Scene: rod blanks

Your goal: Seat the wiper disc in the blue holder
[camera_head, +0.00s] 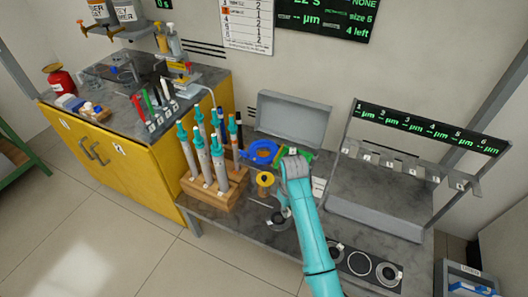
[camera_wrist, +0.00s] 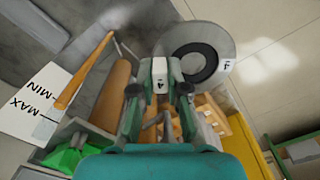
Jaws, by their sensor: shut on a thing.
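In the head view a grey disc (camera_head: 279,218) shows just left of my arm. The blue holder (camera_head: 262,152) stands on the bench behind, partly beside my wrist. The wrist view does not clearly show the blue holder.
A wooden rack (camera_head: 213,190) of teal-topped tools stands left of my arm. An open grey case (camera_head: 293,118) lies behind. A hook stand (camera_head: 400,168) is at right; more discs (camera_head: 360,263) lie along the front edge.

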